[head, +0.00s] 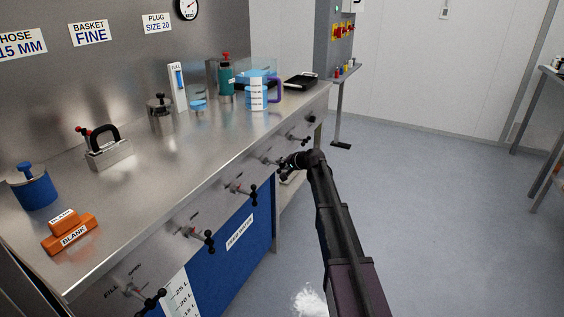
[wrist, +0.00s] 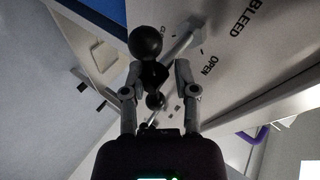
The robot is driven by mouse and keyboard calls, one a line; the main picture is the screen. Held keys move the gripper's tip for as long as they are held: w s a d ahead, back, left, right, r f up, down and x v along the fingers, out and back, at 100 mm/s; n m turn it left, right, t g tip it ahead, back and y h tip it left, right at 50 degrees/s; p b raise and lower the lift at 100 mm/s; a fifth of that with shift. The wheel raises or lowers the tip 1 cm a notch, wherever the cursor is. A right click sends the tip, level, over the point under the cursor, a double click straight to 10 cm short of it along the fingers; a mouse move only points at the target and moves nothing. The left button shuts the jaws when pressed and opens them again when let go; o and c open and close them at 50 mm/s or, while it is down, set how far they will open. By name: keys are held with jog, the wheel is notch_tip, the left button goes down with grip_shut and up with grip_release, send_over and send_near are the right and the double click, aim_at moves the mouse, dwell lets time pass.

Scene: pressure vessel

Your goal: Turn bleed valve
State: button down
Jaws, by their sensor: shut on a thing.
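The bleed valve's black handle (wrist: 146,44), with a round knob, shows in the wrist view on a grey stem against the panel lettered BLEED (wrist: 243,18). My gripper (wrist: 158,76) has its two fingers on either side of the handle and is shut on it. The OPEN mark (wrist: 209,65) is to the right of the handle; another mark near the stem is partly hidden. In the head view my gripper (head: 293,162) is at the bench front, where my arm and gripper cover most of this valve.
Other black-handled valves (head: 205,239) stick out along the bench front on both sides of my gripper. The steel bench top (head: 160,165) holds a jug, cylinders and orange blocks. The floor (head: 430,200) to the right is mostly free, with a white patch (head: 309,300) near my arm.

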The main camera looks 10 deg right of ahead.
jog(key=shift+w+m+g+y+p, duration=0.3)
jog(key=shift+m+g+y, duration=0.2)
jog(key=shift+m+g, duration=0.25)
jog(key=shift+s, duration=0.1)
jog(key=shift+c, duration=1.8)
grip_release()
jog(key=shift+s, duration=0.15)
